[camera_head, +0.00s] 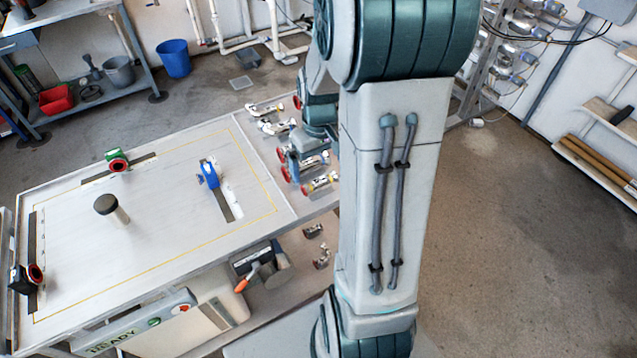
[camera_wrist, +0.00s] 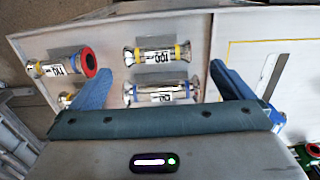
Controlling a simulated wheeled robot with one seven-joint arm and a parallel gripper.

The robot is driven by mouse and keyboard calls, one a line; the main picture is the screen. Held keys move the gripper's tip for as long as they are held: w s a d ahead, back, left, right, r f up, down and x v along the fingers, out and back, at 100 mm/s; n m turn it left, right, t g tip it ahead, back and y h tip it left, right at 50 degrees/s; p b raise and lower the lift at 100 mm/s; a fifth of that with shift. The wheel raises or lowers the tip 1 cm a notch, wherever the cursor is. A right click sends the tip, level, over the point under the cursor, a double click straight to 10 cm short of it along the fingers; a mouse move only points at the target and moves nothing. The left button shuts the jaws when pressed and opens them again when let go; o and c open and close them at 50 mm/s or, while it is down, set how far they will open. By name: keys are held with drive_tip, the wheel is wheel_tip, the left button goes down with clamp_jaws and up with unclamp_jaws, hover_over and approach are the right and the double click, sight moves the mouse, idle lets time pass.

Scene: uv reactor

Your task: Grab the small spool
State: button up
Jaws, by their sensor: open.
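Several metallic spools with flared ends lie on the side panel of the table. In the wrist view, a spool with yellow bands (camera_wrist: 157,54) lies ahead between my fingers, and a spool with blue bands (camera_wrist: 160,93) lies nearer, partly hidden by my gripper. A spool with a red-ringed end (camera_wrist: 58,69) lies to the left, with another (camera_wrist: 65,100) partly hidden below it. I cannot tell which one is the small spool. My gripper (camera_wrist: 160,68) is open and empty, its blue fingers apart. In the head view, spools (camera_head: 277,127) show beside my arm.
The white table (camera_head: 150,230) holds a black-capped cylinder (camera_head: 112,208), a blue clamp-like part (camera_head: 210,175) and a green and red fixture (camera_head: 117,160). Shelves (camera_head: 600,150) and piping stand at the right wall. The floor on the right is clear.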

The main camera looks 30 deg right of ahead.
sight(320, 181)
drive_tip(key=shift+w+d+f+p, duration=0.1)
drive_tip(key=shift+f+p, duration=0.05)
drive_tip(key=shift+f, duration=1.7)
drive_tip(key=shift+w+d+f+p, duration=0.1)
drive_tip(key=shift+f+p, duration=0.05)
drive_tip(key=shift+f, duration=1.7)
drive_tip(key=c, duration=0.9)
